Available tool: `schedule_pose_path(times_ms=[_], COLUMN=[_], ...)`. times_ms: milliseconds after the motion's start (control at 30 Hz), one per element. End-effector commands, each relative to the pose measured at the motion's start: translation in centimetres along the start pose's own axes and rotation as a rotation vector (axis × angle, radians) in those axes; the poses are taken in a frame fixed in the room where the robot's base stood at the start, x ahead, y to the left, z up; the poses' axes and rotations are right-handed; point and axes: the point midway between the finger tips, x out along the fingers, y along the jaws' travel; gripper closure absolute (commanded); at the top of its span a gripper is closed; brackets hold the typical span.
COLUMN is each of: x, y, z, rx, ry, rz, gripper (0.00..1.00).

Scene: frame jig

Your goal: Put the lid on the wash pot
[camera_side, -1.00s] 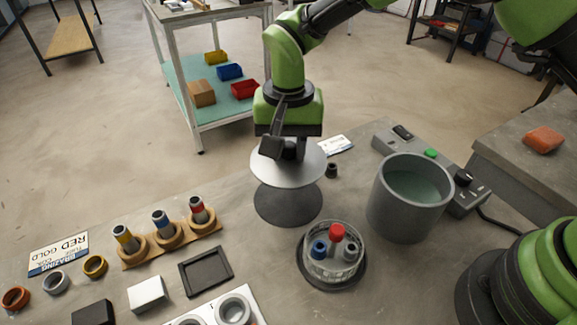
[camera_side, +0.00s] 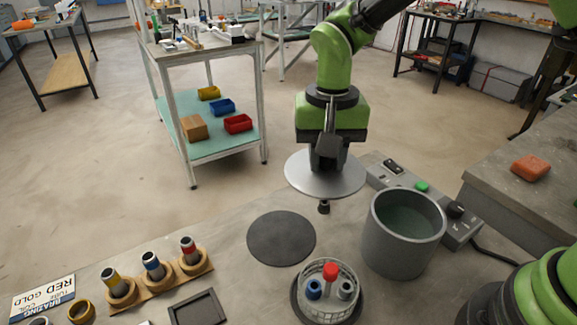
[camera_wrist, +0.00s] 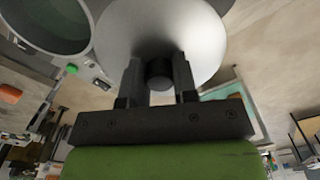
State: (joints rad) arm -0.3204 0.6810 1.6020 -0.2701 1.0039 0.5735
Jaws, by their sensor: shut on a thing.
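The lid (camera_side: 300,180) is a flat grey metal disc with a dark knob. My gripper (camera_side: 326,160) is shut on the lid's knob and holds the lid level above the bench. In the wrist view the lid (camera_wrist: 160,25) fills the top middle, with the knob between the fingers of my gripper (camera_wrist: 159,82). The wash pot (camera_side: 402,250) is a grey open cylinder with greenish liquid inside, to the right of the lid and nearer the side camera. It also shows at the top left of the wrist view (camera_wrist: 84,52).
A round dark mat (camera_side: 281,238) lies bare on the bench. A wire basket (camera_side: 327,300) with several coloured-top parts stands in front of the pot. A control box with a green button (camera_side: 422,187) is behind the pot. A wooden rack (camera_side: 160,287) of tubes stands at left.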

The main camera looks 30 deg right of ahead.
Motion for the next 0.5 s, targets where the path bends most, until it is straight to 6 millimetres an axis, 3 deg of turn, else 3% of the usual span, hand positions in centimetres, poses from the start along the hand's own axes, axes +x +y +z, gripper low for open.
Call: schedule_pose_path(times_ms=[33,200,333,500], x=[-0.7,-1.8,-2.1,-2.2], y=[1.9,7.4,10.5,12.7], z=[0.2,1.7,3.1,4.5], rx=[0.007,0.006,0.005,0.004], ry=[0.001,0.002,0.002,0.001], rz=[-0.001,-0.003,-0.004,-0.003], gripper=[1.00,1.00,1.00,1.00])
